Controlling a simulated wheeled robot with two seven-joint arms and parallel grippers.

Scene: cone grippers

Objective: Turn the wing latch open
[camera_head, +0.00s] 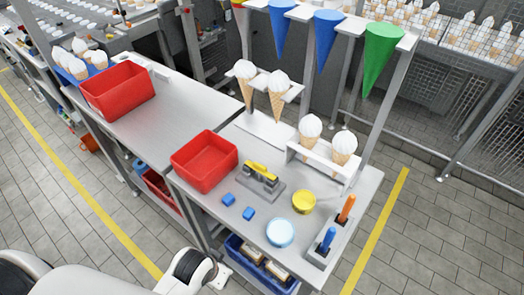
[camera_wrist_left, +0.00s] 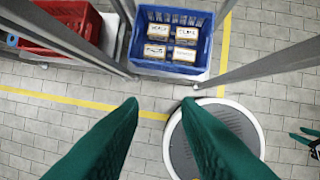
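The wing latch is most likely the yellow bar (camera_head: 262,172) on a grey base plate (camera_head: 268,190), on the workbench beside a red bin. The bar lies along the plate's length. My left gripper (camera_wrist_left: 163,105) shows in the left wrist view as two green fingers, wide apart with nothing between them. They point over the floor in front of the blue crate, away from the latch. In the head view only part of my left arm shows at the lower left. My right gripper (camera_wrist_left: 306,134) seems to be the small green-fingered shape at the right edge, its two fingers apart and empty.
On the bench are a red bin (camera_head: 204,161), two blue blocks (camera_head: 228,199), a yellow round piece (camera_head: 304,202), a pale blue disc (camera_head: 280,233) and a tool holder (camera_head: 319,254). A cone rack stands behind. A blue crate (camera_wrist_left: 171,67) sits below.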

